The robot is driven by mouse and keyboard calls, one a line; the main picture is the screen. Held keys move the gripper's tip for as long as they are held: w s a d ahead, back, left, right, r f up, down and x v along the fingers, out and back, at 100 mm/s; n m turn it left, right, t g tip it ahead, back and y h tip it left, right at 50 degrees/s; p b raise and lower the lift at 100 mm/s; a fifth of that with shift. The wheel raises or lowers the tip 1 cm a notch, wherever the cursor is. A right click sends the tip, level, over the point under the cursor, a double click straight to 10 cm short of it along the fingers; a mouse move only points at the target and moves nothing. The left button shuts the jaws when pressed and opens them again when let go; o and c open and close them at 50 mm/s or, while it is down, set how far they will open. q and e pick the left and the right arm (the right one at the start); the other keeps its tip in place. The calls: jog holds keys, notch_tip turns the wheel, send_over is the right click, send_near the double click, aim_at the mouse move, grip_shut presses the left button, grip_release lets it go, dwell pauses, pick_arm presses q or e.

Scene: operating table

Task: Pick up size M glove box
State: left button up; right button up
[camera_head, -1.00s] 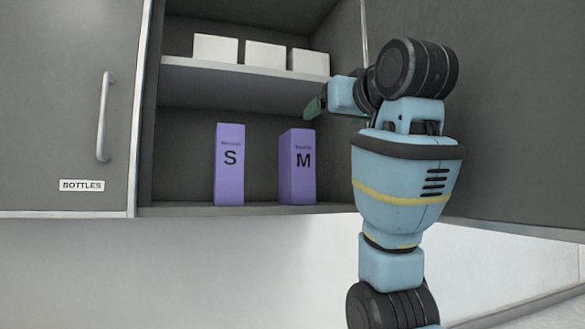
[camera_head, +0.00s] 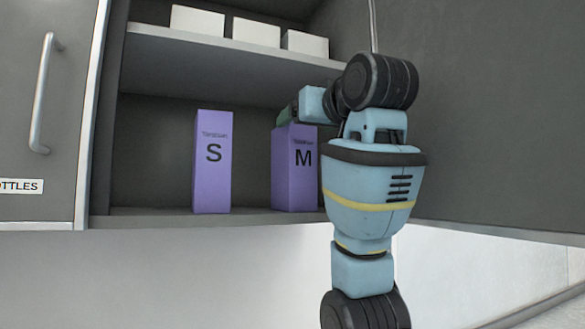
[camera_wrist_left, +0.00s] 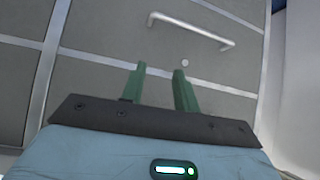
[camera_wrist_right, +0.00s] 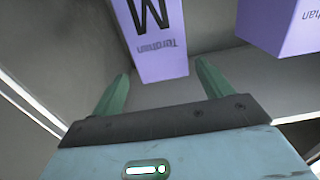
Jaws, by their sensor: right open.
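The size M glove box (camera_head: 295,175) is a purple upright box with a black M, on the lower shelf of the open cabinet. Its right edge is partly hidden by my right arm in the head view. In the right wrist view the M box (camera_wrist_right: 155,40) appears upside down, just beyond and between the fingertips. My right gripper (camera_wrist_right: 160,85) is open and empty, close to the box's top. In the head view it is at the box's upper edge, mostly hidden. My left gripper (camera_wrist_left: 160,75) is open and empty, facing a grey cabinet front with a handle.
A purple S box (camera_head: 212,165) stands left of the M box with a gap between them; it also shows in the right wrist view (camera_wrist_right: 285,25). White boxes (camera_head: 256,33) sit on the upper shelf (camera_head: 170,45). A closed door with a handle (camera_head: 45,95) is at left.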

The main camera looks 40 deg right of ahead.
jog(key=shift+a+f+x, duration=0.1)
jog(key=shift+a+x, duration=0.05)
jog(key=shift+x, duration=1.55)
jog(key=shift+a+f+x, duration=0.1)
jog(key=shift+f+x, duration=0.05)
jog(key=shift+x, duration=1.6)
jog(key=c, duration=1.6)
